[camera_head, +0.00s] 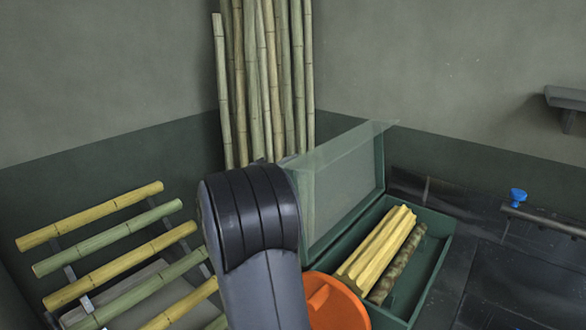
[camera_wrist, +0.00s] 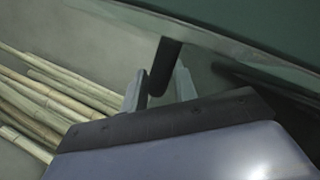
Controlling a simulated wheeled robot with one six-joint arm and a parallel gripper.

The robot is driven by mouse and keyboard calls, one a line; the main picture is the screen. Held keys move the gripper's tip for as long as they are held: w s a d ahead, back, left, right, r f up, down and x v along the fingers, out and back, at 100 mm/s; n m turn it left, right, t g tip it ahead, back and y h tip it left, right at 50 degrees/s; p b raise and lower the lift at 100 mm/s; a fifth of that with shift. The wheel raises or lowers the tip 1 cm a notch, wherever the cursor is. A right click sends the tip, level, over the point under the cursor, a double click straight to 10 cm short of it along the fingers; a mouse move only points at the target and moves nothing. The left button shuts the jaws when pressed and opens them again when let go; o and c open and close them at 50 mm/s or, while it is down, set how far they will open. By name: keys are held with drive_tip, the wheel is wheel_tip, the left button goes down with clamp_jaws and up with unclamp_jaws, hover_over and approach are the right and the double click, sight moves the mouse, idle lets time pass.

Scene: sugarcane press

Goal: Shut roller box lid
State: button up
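The green roller box (camera_head: 432,262) stands right of centre in the head view. Its lid (camera_head: 348,180) is raised, with a paler greyish panel, and stands steeply tilted along the box's left side. A large green surface, seemingly the lid (camera_wrist: 265,25), crosses the top right of the wrist view. A short dark handle-like peg (camera_wrist: 164,66) hangs at its edge. My gripper (camera_wrist: 158,88) has its two grey fingers apart, with the peg's lower end between or just beyond them. I cannot tell whether they touch it. In the head view my arm hides the gripper.
Yellow cane pieces (camera_head: 378,245) and a brown knobbly rod (camera_head: 398,264) lie in the box. An orange round thing (camera_head: 335,302) is in front. Canes lie on a rack (camera_head: 70,275) at left, and tall canes (camera_head: 265,80) lean in the corner. A blue knob (camera_head: 517,196) is at right.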

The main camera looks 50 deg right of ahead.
clamp_jaws()
drive_tip(key=shift+s, duration=0.1)
idle(0.3)
